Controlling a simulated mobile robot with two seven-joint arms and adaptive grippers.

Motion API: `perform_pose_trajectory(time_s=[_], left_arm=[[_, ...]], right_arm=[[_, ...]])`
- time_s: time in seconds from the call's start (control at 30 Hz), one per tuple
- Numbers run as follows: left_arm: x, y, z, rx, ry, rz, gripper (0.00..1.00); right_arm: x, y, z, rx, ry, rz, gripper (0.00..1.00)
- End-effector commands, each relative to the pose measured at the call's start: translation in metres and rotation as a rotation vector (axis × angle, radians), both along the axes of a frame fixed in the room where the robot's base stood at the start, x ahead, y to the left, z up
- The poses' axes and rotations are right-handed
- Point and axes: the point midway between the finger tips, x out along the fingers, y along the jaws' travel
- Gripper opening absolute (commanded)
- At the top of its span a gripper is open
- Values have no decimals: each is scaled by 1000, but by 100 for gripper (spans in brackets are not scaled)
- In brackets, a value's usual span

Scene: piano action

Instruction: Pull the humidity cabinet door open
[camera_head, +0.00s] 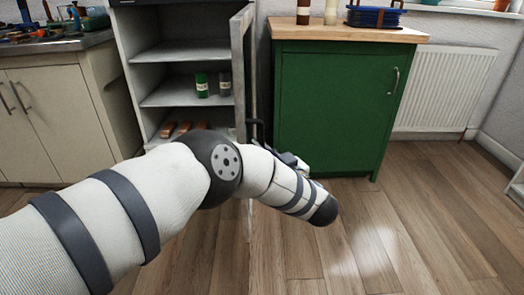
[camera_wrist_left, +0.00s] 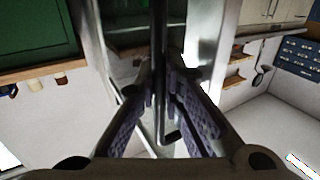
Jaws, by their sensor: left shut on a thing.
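The humidity cabinet (camera_head: 127,65) is a grey box with shelves at the back, and its inside is in view. Its door (camera_head: 238,75) stands open, swung out toward me and seen nearly edge-on at the cabinet's right side. A dark bar handle (camera_wrist_left: 159,60) runs down the middle of the left wrist view. My left gripper (camera_wrist_left: 160,88) is shut on this handle, with one padded finger on each side of it. In the head view my left wrist hides most of the gripper. My right gripper is not in view.
Green and grey jars (camera_head: 202,86) stand on a cabinet shelf, with brown pieces (camera_head: 183,129) below. A green cupboard (camera_head: 325,105) stands close to the right of the door. A beige counter unit (camera_head: 60,110) is at left. The wooden floor (camera_head: 420,235) at front right is clear.

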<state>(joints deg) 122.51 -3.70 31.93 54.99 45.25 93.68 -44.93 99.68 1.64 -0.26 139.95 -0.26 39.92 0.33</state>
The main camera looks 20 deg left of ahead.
Motion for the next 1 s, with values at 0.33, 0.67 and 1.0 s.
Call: perform_pose_trajectory(time_s=[0.33,0.67,1.0], left_arm=[[0,0,-1,-1,2,0,30],[-9,-13,0,-2,2,-3,30],[-60,-82,0,0,1,-4,30]], right_arm=[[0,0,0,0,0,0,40],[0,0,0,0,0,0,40],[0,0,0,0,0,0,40]])
